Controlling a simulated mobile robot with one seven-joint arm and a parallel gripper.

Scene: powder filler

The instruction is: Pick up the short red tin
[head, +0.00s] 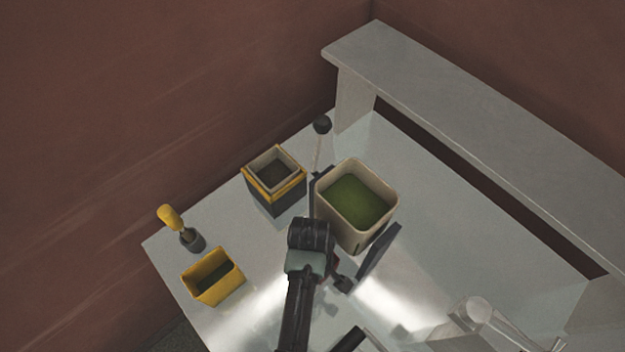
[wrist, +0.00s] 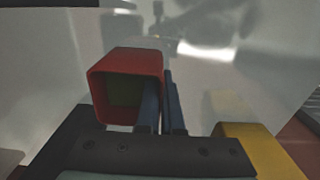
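The short red tin (wrist: 130,62) is in the wrist view, left of the middle, with its square open mouth facing the camera and a dark green inside. My gripper (wrist: 163,103) is at its right side. One finger reaches into the mouth and the other lies just outside the right wall. The fingers are close together, with that wall pinched between them. In the head view my arm covers most of the tin; only a small dark red patch (head: 331,268) shows beside my wrist. I cannot tell whether the tin touches the table.
A yellow tin (head: 226,291) is left of my arm. A large beige bin (head: 346,229) with green powder and a dark, yellow-banded box (head: 281,203) stand behind. A yellow-handled tool (head: 171,219) is at left, clear containers (head: 480,312) at right. A raised shelf (head: 450,100) runs along the back.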

